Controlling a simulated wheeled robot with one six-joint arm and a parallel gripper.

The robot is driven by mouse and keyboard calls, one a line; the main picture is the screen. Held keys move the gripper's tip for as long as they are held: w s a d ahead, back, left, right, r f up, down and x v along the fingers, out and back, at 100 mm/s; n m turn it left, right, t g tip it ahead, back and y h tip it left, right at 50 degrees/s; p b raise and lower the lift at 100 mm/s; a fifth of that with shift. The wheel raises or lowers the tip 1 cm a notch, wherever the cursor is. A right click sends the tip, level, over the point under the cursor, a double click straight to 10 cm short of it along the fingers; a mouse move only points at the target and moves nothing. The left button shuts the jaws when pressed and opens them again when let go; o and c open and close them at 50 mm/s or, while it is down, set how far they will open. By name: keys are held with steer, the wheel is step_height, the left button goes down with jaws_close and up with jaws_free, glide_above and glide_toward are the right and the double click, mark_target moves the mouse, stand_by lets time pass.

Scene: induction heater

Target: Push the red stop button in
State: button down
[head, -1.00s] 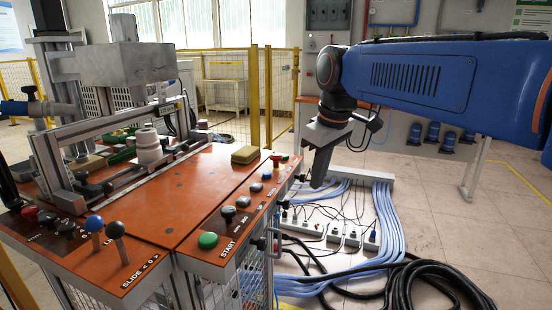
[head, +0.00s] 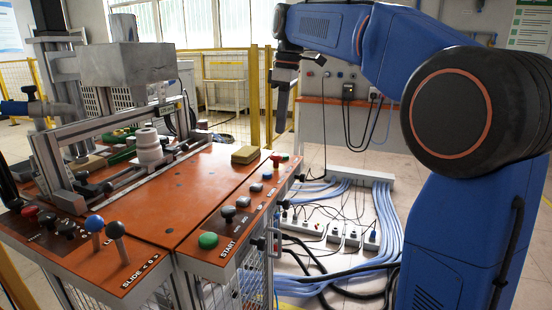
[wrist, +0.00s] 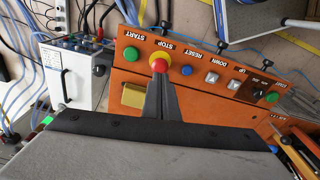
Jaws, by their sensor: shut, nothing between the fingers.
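The red stop button (wrist: 160,65) has a yellow collar and sits on the orange panel (wrist: 215,98) under the label STOP in the wrist view. In the head view the stop button (head: 276,159) is small, near the panel's far end. My gripper (wrist: 160,78) is shut and empty. Its fingertips appear right beside the button in the wrist view, covering part of its collar's lower side. In the head view my gripper (head: 280,128) points down above the far end of the panel, with a visible gap above the button.
A green start button (wrist: 131,54) and a blue reset button (wrist: 187,71) flank the stop button. A yellow block (wrist: 133,95) lies on the table nearby. A white device with a handle (wrist: 72,75) stands beside the panel. Cables cover the floor.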

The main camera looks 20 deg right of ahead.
mark_target(278, 155)
steer(key=shift+w+a+f, duration=0.1)
steer(key=shift+a+f, duration=0.1)
steer(key=shift+f, duration=1.55)
steer(key=shift+w+a+f, duration=0.1)
steer(key=shift+a+f, duration=0.05)
steer(key=shift+f, duration=1.6)
steer(key=shift+d, duration=0.1)
steer(key=shift+s+d+r, duration=0.3)
steer(key=shift+s+d, duration=0.1)
steer(key=shift+d, duration=0.25)
steer(key=shift+s+d+r, duration=0.25)
steer(key=shift+s+d, duration=0.1)
steer(key=shift+d, duration=0.3)
step_height(278, 155, up, 17)
steer(key=d, duration=0.1)
steer(key=shift+s+d+r, duration=0.15)
steer(key=shift+s+d, duration=0.1)
steer(key=shift+s, duration=0.1)
